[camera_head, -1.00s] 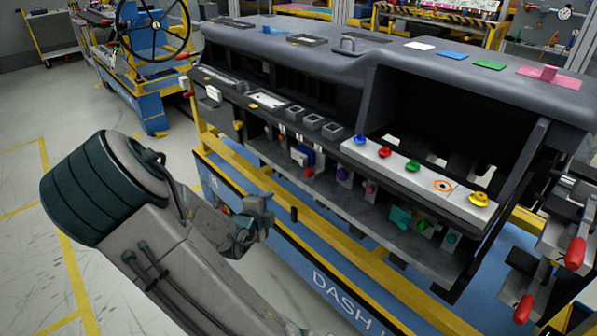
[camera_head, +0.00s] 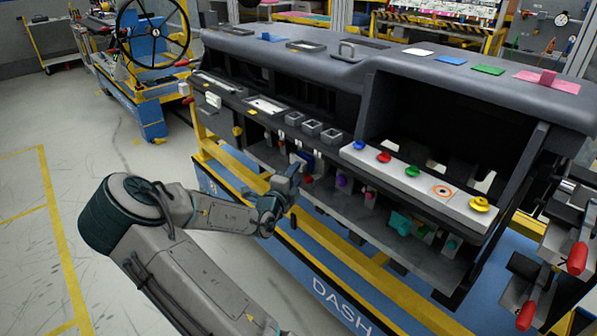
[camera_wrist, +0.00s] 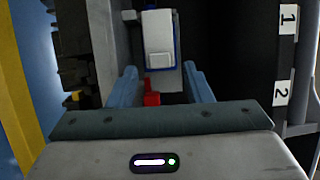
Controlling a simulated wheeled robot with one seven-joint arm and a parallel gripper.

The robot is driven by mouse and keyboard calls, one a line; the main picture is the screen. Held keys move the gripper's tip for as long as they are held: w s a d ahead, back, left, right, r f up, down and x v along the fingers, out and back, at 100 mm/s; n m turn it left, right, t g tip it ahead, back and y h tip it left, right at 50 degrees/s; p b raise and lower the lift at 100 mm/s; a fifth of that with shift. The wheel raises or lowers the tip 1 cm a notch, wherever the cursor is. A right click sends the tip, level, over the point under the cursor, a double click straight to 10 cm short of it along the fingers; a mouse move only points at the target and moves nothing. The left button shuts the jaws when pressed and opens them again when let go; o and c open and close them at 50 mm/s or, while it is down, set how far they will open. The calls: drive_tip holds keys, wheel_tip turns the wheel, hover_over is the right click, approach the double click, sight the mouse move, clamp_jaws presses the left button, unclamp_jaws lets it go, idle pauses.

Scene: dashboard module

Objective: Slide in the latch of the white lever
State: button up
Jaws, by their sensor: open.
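In the wrist view a white block with a blue edge (camera_wrist: 158,38), which looks like the white lever's part, is straight ahead, beyond my fingertips. A small red piece (camera_wrist: 152,92) shows below it, between my fingers. My gripper (camera_wrist: 161,72) is open, with one finger on each side of the view and nothing held. In the head view my gripper (camera_head: 292,180) is at the front of the dashboard's lower shelf, just below a small white and blue part (camera_head: 298,158). The latch itself cannot be made out clearly.
The dashboard (camera_head: 360,85) spans the view, with coloured knobs on a white panel (camera_head: 420,185) to the right. A yellow rail (camera_head: 330,235) runs along the front. The floor at left is clear.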

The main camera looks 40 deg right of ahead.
drive_tip(key=shift+x, duration=1.35)
drive_tip(key=c, duration=0.8)
drive_tip(key=shift+o, duration=0.2)
drive_tip(key=shift+w+a+m+g, duration=0.15)
drive_tip(key=shift+a+m+g, duration=0.15)
drive_tip(key=shift+g, duration=0.1)
drive_tip(key=shift+w+a+f+m+g+y+b, duration=0.1)
drive_tip(key=shift+w+a+m+g+y+b, duration=0.2)
drive_tip(key=shift+w+a+m+g+b, duration=1.45)
drive_tip(key=shift+w+d+m+g+y+b, duration=0.4)
drive_tip(key=shift+m+g, duration=2)
drive_tip(key=shift+g, duration=2)
drive_tip(key=shift+w+a+f+m+g+y+b, duration=0.15)
drive_tip(key=shift+w+a+m+g+b, duration=0.75)
drive_tip(key=shift+m+g, duration=1.65)
drive_tip(key=shift+w+d+r+g+y+b, duration=0.2)
drive_tip(key=shift+w+g+y+b, duration=0.2)
drive_tip(key=shift+g, duration=0.5)
